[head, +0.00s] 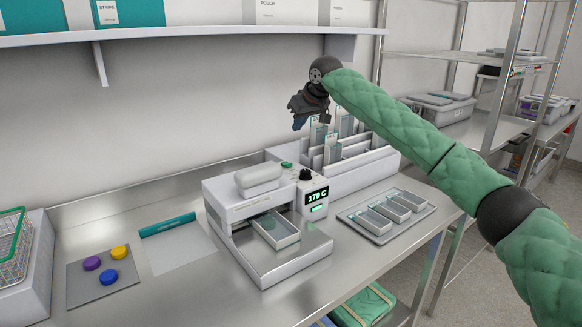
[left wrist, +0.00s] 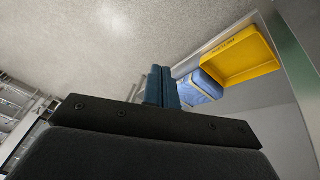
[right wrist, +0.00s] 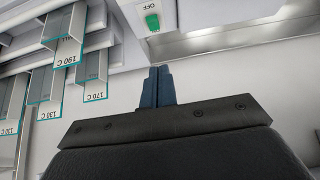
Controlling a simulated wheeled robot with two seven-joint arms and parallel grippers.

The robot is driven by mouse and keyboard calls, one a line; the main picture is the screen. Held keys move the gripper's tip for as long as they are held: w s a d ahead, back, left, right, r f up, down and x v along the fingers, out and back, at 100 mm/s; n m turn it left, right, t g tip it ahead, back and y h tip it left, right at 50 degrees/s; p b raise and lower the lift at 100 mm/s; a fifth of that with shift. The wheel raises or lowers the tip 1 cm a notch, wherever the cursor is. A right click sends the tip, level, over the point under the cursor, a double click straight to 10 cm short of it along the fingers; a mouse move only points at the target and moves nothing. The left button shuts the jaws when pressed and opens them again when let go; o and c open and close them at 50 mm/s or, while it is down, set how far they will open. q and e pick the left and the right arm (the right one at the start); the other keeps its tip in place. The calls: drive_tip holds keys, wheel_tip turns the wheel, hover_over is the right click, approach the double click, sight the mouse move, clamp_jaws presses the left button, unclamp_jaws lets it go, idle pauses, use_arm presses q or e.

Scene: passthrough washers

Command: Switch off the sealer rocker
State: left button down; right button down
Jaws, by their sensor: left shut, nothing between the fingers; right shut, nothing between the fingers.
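The sealer (head: 225,192) stands on the steel bench, with a lit display (head: 317,195) reading 170 C. Its green rocker (head: 287,164) shows small at the back of its top. In the right wrist view the green rocker (right wrist: 152,22) sits on a white plate beside an OFF label (right wrist: 147,6); I cannot tell which way it is tipped. My right gripper (head: 298,123) is shut and empty, above and apart from the sealer. Its blue fingertips (right wrist: 160,70) show below the rocker in the right wrist view. My left gripper (left wrist: 162,70) is shut and empty, outside the head view.
A rack of labelled pouches (head: 335,150) stands behind the sealer. A tray with pouch boxes (head: 352,217) lies to its right. A mat with coloured discs (head: 88,297) and a wire basket (head: 12,250) are at left. A shelf (head: 200,37) overhangs the bench. The left wrist view shows a yellow bin (left wrist: 240,58).

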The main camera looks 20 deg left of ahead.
sight(286, 164)
use_arm(q)
drive_tip(key=shift+s+f, duration=0.1)
drive_tip(key=shift+s, duration=0.05)
use_arm(e)
drive_tip(key=shift+d+f, duration=0.1)
drive_tip(key=shift+f, duration=0.1)
